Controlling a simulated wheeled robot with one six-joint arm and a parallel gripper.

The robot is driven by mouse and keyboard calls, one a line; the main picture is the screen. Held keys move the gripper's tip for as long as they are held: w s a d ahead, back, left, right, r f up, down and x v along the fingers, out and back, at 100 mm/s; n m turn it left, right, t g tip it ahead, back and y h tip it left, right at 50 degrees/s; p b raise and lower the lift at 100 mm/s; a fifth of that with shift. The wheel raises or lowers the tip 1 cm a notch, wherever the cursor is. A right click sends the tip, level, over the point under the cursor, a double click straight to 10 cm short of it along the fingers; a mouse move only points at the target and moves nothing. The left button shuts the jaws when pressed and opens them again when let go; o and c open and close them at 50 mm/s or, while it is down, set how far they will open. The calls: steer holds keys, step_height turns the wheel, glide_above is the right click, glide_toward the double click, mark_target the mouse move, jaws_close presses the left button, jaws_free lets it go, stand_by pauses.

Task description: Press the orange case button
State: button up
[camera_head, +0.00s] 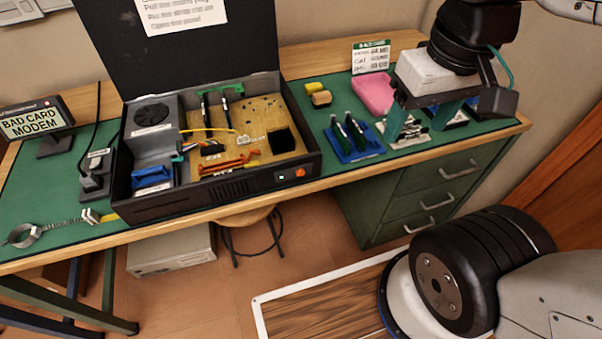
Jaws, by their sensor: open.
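The black computer case (215,205) lies open on the green-topped workbench, its lid raised at the back. The small orange button (299,173) sits on the case's front face, near its right end, beside a small light (282,178). My gripper (420,123) is at the right end of the bench, over a pale mat with small parts. Its two teal fingers point down and stand apart. I see nothing held between them. The gripper is well to the right of the button, with a blue card rack between them. My arm hides part of the bench's far right end.
A blue rack (353,140) with cards, a pink tray (373,93) and yellow and tan blocks (320,96) stand between case and gripper. Green drawers (430,185) are below.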

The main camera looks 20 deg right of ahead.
jaws_close()
stand_by(1.4)
